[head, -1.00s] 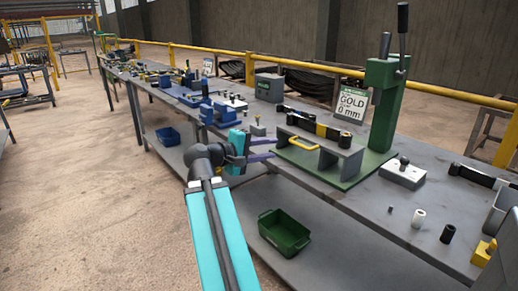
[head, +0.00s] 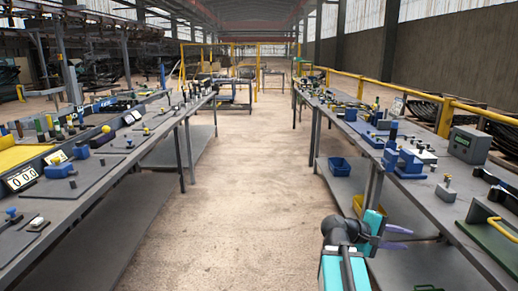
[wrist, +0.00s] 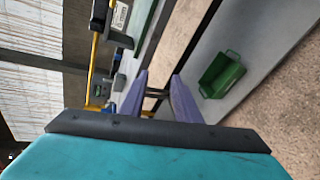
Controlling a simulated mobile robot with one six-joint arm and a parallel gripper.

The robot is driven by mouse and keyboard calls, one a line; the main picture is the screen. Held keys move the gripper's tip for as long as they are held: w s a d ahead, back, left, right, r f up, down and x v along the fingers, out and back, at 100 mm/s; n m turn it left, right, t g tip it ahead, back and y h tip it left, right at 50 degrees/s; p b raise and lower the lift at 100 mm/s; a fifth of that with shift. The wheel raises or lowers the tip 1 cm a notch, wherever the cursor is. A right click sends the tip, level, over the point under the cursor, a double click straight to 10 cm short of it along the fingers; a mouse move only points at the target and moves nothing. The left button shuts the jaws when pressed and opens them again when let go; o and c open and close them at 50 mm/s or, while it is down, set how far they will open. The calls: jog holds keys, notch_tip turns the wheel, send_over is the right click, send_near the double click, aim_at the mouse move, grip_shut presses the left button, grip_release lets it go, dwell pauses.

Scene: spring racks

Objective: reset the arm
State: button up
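My gripper (head: 408,236) is at the lower right of the head view, at the end of my teal and black arm. It is beside the front edge of the right-hand bench (head: 440,200), over the bench's lower shelf in the picture. In the wrist view, my gripper's two purple fingers (wrist: 159,76) stand apart with a gap between them. I see nothing held in them. The wrist picture is strongly tilted, with the bench running past the fingertips.
Long benches with tools and fixtures line both sides; the left bench (head: 85,195) is across the aisle. The concrete aisle (head: 240,200) between them is clear. A blue bin (head: 340,167) sits on the right bench's lower shelf. A green bin (wrist: 222,74) shows in the wrist view.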

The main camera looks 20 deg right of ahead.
jog(key=w+a+f+n+y+p, duration=0.1)
jog(key=a+f+y+p, duration=0.1)
jog(key=a+f, duration=0.65)
jog(key=a+f+n+t+y+p, duration=0.15)
jog(key=a+f, duration=0.35)
jog(key=f, duration=0.6)
jog(key=w+a+f+n+g+y+p, duration=0.1)
jog(key=a+f+n+y, duration=0.1)
jog(key=a+f, duration=0.6)
jog(key=s+a+f+m+g+y+p, duration=0.1)
jog(key=s+a+f+y, duration=0.3)
jog(key=s+a+f, duration=0.5)
jog(key=s+a+f+m+g+y+p, duration=0.1)
jog(key=s+a+f+m+y, duration=0.3)
jog(key=s+a+f, duration=0.6)
jog(key=a+f+g, duration=0.1)
jog(key=a+f, duration=0.1)
jog(key=a, duration=0.4)
jog(key=shift+s+y+p, duration=0.2)
jog(key=shift+y+p, duration=0.15)
jog(key=shift+p, duration=0.05)
jog(key=shift+d, duration=0.15)
